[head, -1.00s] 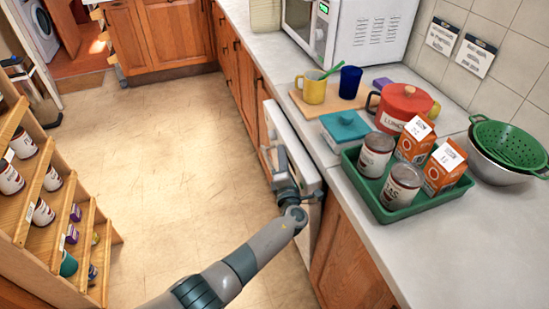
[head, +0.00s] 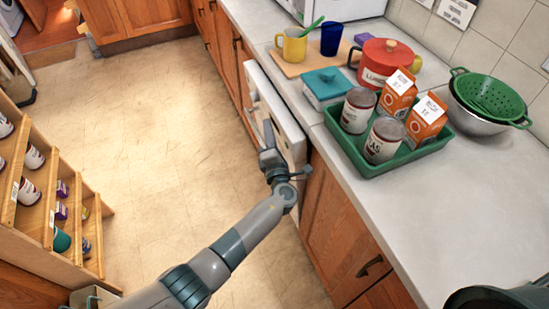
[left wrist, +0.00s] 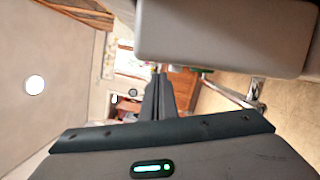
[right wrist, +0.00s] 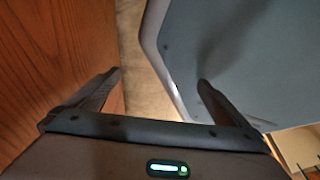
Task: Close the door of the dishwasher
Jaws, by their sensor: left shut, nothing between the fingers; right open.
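The dishwasher's white door (head: 288,112) stands nearly upright below the counter edge, its bar handle on the front. My left gripper (head: 267,157) is shut and empty at the front of the door, close to the near part of the handle. In the left wrist view its closed fingers (left wrist: 160,95) point forward beside the pale door (left wrist: 220,40) and the metal handle (left wrist: 232,97). Whether they touch is unclear. My right gripper (right wrist: 160,85) is open and empty, near a wooden surface (right wrist: 60,60).
On the counter (head: 440,210) stand a green tray (head: 362,160) with cans and cartons, a red pot (head: 385,62), a teal-lidded box (head: 325,84), mugs and a colander (head: 490,95). Wooden shelves (head: 45,215) stand at the left. The floor (head: 170,130) between is clear.

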